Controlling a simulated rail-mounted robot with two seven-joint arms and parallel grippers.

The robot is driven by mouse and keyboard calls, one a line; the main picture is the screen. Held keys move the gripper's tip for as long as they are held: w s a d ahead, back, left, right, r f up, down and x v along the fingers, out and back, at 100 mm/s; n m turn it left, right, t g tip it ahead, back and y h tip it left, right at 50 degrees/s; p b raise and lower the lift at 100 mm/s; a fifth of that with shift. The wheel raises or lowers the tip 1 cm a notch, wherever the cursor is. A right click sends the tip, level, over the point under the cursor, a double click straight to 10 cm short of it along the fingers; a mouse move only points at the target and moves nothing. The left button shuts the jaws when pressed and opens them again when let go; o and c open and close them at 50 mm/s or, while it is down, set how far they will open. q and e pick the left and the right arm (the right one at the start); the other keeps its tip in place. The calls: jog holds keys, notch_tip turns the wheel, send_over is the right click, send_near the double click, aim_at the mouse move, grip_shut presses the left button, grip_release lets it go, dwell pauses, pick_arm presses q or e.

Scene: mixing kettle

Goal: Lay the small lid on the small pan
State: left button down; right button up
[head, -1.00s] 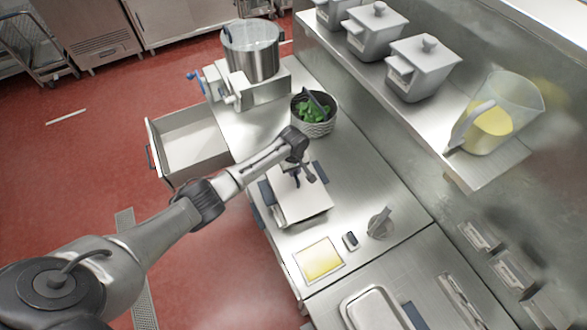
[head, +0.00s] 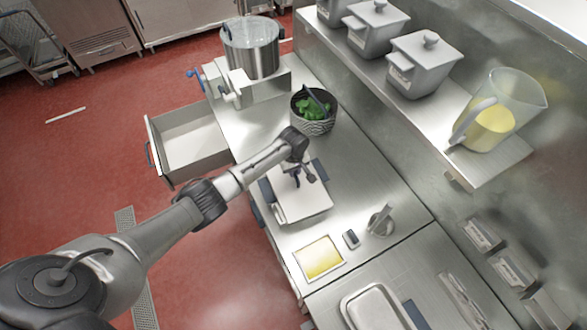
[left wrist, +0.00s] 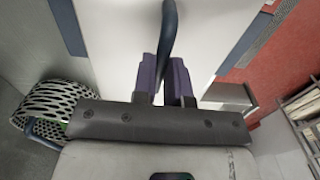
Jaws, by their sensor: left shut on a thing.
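My left gripper (head: 302,180) reaches over a pale, flat, rectangular piece (head: 303,205) on the counter, which I take for the small lid. In the left wrist view the purple finger pads of the gripper (left wrist: 166,85) are shut on a dark blue bar-like handle (left wrist: 168,38) above this pale surface (left wrist: 115,50). Dark blue grips show at two opposite sides, probably of the small pan (head: 322,172). The pan's body is mostly hidden, and I cannot tell whether the lid rests on it. My right gripper is not in view.
A basket of greens (head: 313,112) stands just behind, and a kettle (head: 251,48) beyond it. An open drawer (head: 187,145) juts out at left. A yellow panel (head: 320,258), a metal lever (head: 380,221) and a metal tray (head: 348,312) lie nearer. A shelf (head: 490,170) holds a jug (head: 490,125).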

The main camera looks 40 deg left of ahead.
pick_arm(q)
jog(key=shift+f, duration=0.45)
jog(key=shift+f, duration=0.2)
dwell(0.4)
jog(key=c, duration=1.1)
grip_release()
jog(key=o, duration=0.5)
